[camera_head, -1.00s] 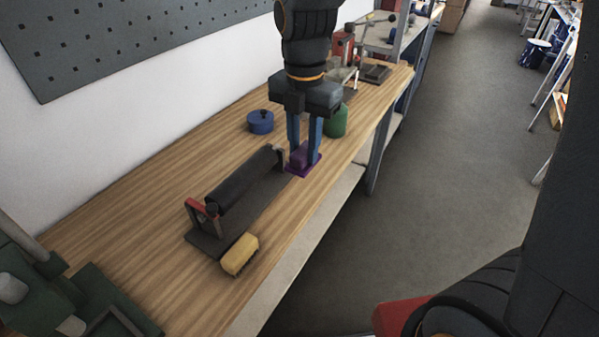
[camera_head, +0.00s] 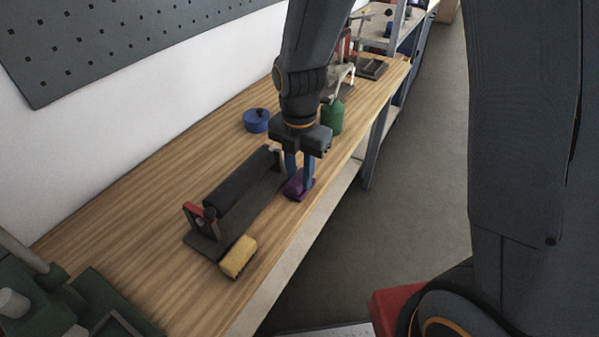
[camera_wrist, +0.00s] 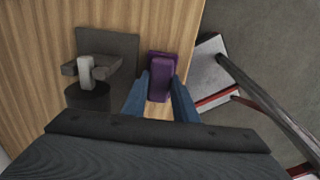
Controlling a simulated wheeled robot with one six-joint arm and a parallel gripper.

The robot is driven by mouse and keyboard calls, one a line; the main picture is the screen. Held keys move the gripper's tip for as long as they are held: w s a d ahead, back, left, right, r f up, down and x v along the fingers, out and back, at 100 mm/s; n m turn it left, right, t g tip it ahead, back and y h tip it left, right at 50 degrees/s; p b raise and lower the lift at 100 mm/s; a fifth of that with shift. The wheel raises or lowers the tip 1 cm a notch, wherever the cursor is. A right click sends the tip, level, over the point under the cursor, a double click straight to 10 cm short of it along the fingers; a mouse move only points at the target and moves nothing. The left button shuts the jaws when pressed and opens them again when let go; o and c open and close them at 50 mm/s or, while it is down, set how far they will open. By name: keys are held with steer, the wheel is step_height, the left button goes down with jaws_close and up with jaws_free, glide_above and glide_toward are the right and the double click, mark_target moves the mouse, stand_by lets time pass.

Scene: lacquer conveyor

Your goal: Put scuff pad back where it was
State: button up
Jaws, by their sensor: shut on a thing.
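The purple scuff pad (camera_head: 297,186) is between the blue fingers of my gripper (camera_head: 300,180). It is at the right end of the black roller fixture, near the bench's front edge. In the wrist view the pad (camera_wrist: 161,68) shows as a purple block between and beyond the fingertips (camera_wrist: 160,88). My gripper is shut on it and points down. The pad is at or just above the wooden bench top; I cannot tell whether it touches.
The black roller fixture (camera_head: 240,188) lies just left of the pad. A yellow brush (camera_head: 238,257) sits at its near end. A blue lidded pot (camera_head: 256,121) and a green bottle (camera_head: 332,117) stand farther back. Green machinery (camera_head: 60,300) is at lower left.

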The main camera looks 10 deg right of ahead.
mark_target(299, 176)
steer(key=shift+f, duration=0.15)
steer(key=o, duration=1)
steer(key=shift+o, duration=0.2)
step_height(299, 176, up, 11)
steer(key=b, duration=0.2)
steer(key=s+d+f+m, duration=0.2)
steer(key=d+m, duration=0.2)
steer(key=m, duration=0.5)
steer(key=s+d+f+m, duration=0.2)
steer(key=s+d+m, duration=0.1)
steer(key=m, duration=0.7)
steer(key=s+d+f+m+t, duration=0.1)
steer(key=s+d+f+m, duration=0.1)
steer(key=d+m, duration=0.3)
steer(key=shift+s+d+f+m, duration=0.3)
steer(key=shift+d+m, duration=0.1)
steer(key=shift+m, duration=1.8)
